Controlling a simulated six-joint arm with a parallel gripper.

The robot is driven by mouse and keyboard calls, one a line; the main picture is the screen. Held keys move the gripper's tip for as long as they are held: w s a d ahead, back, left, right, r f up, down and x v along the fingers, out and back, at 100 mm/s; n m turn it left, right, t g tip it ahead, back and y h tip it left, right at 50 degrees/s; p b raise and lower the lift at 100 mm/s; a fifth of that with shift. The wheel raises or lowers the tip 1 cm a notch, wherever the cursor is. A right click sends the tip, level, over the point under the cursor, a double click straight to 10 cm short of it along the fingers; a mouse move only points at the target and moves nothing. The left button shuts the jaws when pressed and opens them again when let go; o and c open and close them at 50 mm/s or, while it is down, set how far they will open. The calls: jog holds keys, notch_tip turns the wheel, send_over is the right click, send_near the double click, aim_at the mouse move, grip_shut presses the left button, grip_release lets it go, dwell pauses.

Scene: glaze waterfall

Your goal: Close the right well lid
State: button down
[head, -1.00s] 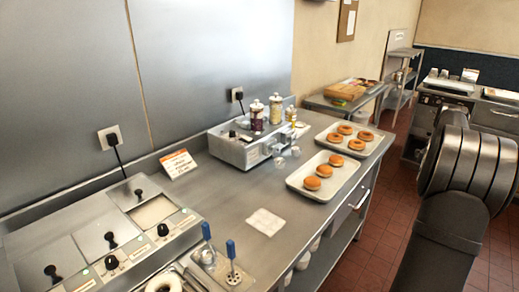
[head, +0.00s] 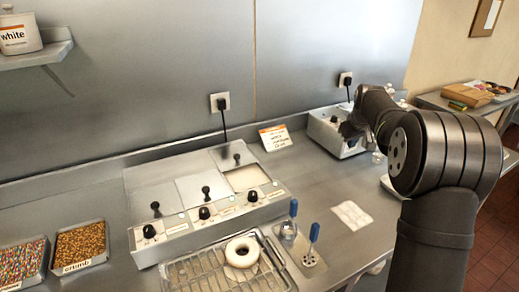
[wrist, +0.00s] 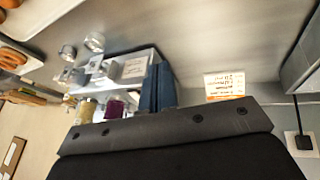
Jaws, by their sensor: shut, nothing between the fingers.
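The warmer with three wells (head: 205,205) stands on the steel counter. Its right well (head: 245,178) is open and shows pale glaze at the front. The right well lid (head: 232,155), a flat metal plate with a black knob, sits back behind that opening. The left and middle wells are covered by their lids. My gripper (wrist: 157,88) shows in the wrist view, its dark fingers together and empty. In the head view my arm reaches over the counter right of the warmer, with its tip near a steel box; the fingers are hard to make out there.
A white-glazed donut (head: 242,251) lies on a wire rack (head: 185,272) before the warmer. Two blue-handled tools (head: 292,215) stand beside it. A small sign (head: 275,138) and the steel box (head: 335,135) stand behind. Topping trays (head: 80,247) are at left.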

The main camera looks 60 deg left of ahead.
jog(key=s+a+r+g+y, duration=0.1)
jog(key=s+a, duration=0.5)
jog(key=s, duration=0.5)
jog(key=s+a+y, duration=0.2)
jog(key=s+a, duration=0.5)
jog(key=s, duration=0.4)
jog(key=s+a+r+g+y, duration=0.1)
jog(key=s+a, duration=0.5)
jog(key=s, duration=0.5)
send_over(232, 153)
jog(key=d, duration=0.1)
notch_tip(232, 153, down, 8)
jog(key=shift+w+r, duration=0.15)
jog(key=shift+r, duration=0.05)
jog(key=shift+s+d, duration=0.2)
jog(key=shift+d, duration=1)
jog(key=shift+s+d+f, duration=0.15)
jog(key=shift+d+f, duration=0.05)
jog(key=shift+d, duration=0.7)
